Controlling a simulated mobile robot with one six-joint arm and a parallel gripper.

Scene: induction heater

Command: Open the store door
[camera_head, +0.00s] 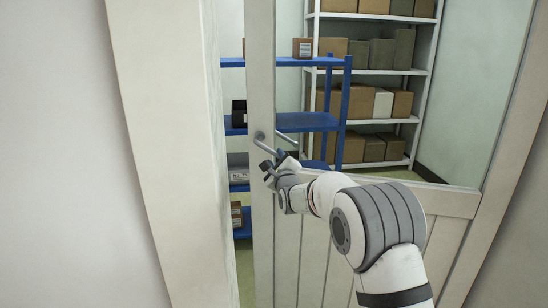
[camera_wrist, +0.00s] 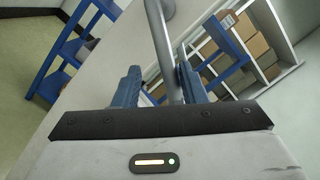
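The store door (camera_head: 458,203) is pale, with a large glass pane above and a slatted panel below. It stands ajar: a gap shows between its left edge and the frame (camera_head: 165,150). A grey lever handle (camera_head: 264,143) is on its left stile, and its bar also shows in the wrist view (camera_wrist: 161,42). My gripper (camera_head: 271,168) is at the lever's free end. In the wrist view my gripper (camera_wrist: 157,82) has its fingers apart with the bar between them, close to the right finger. Whether that finger touches the bar is unclear.
Beyond the door stand a blue shelf (camera_head: 306,122) and a white rack (camera_head: 424,72) with several boxes. A blank wall (camera_head: 60,170) fills the left of the head view. Green floor (camera_wrist: 25,85) shows past the door's edge in the wrist view.

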